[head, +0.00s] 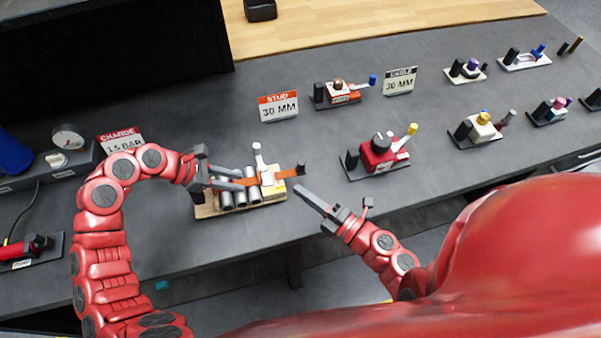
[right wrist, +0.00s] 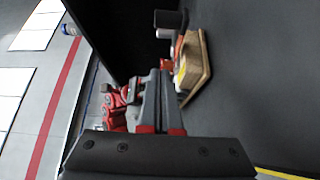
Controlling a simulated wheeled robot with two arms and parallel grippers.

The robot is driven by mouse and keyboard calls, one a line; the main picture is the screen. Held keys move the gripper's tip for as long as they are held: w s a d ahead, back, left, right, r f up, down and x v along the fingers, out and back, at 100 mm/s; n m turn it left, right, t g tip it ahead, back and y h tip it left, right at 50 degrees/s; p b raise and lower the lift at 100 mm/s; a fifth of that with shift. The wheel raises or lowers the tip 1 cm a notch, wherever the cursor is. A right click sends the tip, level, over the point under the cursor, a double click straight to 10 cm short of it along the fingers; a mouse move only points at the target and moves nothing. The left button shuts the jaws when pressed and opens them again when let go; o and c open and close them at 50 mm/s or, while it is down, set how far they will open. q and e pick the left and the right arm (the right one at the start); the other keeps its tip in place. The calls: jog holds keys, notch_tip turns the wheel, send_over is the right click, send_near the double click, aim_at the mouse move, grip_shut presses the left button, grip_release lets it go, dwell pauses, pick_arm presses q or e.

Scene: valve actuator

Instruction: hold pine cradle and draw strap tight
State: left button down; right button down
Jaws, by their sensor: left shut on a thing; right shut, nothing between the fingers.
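The pine cradle (head: 207,211) is a pale wooden base near the table's front edge. It bears several grey cylinders (head: 240,198), a yellow block (head: 273,190) and an upright white lever (head: 259,157). An orange strap (head: 288,174) runs across and sticks out right, ending in a dark tab (head: 301,167). My left gripper (head: 243,180) is shut at the cradle's left part; its fingers partly hide what they grip. My right gripper (head: 298,188) is shut and empty, just right of the cradle and below the strap's end. The right wrist view shows the cradle's wooden edge (right wrist: 196,78) beyond the shut fingers (right wrist: 160,80).
A red valve unit (head: 377,155) stands to the right, with several more units beyond. A STUD 30 MM sign (head: 278,106) stands behind the cradle, and a CHARGE sign (head: 120,138) and gauge (head: 68,137) are at left.

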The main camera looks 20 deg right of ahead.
aim_at(301, 167)
jog(key=x, duration=0.5)
jog(key=shift+w+a, duration=0.25)
jog(key=shift+w, duration=0.1)
jog(key=d, duration=0.2)
jog(key=shift+w+d, duration=0.25)
jog(key=shift+d, duration=0.05)
jog(key=shift+w+d+f, duration=0.15)
jog(key=shift+d, duration=0.65)
